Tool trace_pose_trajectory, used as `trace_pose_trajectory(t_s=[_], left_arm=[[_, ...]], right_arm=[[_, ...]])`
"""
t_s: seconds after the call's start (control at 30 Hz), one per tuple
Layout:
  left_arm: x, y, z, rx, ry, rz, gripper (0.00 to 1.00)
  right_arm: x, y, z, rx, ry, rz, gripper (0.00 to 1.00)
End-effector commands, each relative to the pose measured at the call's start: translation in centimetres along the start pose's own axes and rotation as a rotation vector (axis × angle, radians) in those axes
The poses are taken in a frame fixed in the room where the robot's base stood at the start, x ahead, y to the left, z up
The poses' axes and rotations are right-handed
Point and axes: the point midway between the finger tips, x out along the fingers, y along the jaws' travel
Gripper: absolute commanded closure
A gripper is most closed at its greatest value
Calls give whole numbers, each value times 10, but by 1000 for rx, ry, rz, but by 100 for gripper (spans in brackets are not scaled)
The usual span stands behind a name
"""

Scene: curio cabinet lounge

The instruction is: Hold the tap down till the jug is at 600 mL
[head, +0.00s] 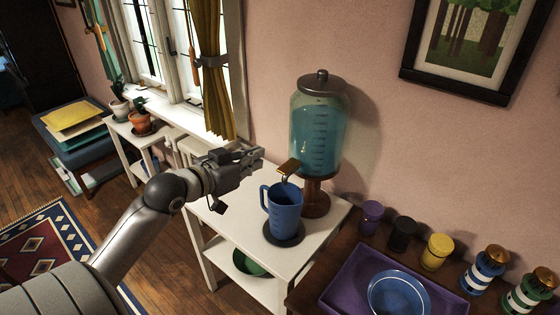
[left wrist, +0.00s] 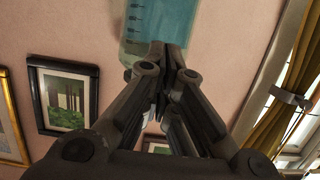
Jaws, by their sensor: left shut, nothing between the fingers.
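A glass drink dispenser (head: 318,125) with blue liquid and a graduated scale stands on a wooden base on the white side table (head: 233,225). Its tap lever (head: 289,166) points left over a blue jug (head: 283,210) on a dark round mat (head: 285,236). The jug's inside level is not readable. My left gripper (head: 254,154) is shut and empty, up and to the left of the tap in the head view, apart from it. In the left wrist view, the shut fingers (left wrist: 170,60) show before the dispenser's blue glass (left wrist: 160,30). My right gripper is not in view.
A dark table at lower right holds a purple tray (head: 345,285) with a blue bowl (head: 398,295), and several canisters, including a yellow one (head: 437,251). A green bowl (head: 249,262) sits on the lower shelf. A curtain (head: 214,85) hangs behind my arm.

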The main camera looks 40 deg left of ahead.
Motion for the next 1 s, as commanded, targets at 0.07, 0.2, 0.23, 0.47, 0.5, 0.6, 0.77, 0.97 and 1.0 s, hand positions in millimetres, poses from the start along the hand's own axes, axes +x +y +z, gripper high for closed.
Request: trace_pose_trajectory(t_s=[0.07, 0.2, 0.23, 0.47, 0.5, 0.6, 0.77, 0.97, 1.0], left_arm=[[0, 0, 0, 0, 1, 0, 100], [0, 0, 0, 0, -1, 0, 100], [0, 0, 0, 0, -1, 0, 100], [13, 0, -1, -4, -1, 0, 100], [18, -1, -2, -3, 0, -1, 100], [34, -1, -2, -4, -2, -1, 100], [65, -1, -3, -4, -2, -1, 100], [101, 0, -2, -3, -1, -1, 100], [103, 0, 7, -4, -9, 0, 100]], right_arm=[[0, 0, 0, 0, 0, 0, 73], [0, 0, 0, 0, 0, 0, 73], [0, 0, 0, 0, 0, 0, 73], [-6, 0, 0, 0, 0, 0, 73], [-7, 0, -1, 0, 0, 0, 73], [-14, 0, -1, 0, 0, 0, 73], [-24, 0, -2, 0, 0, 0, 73], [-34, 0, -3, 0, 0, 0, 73], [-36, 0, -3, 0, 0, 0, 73]])
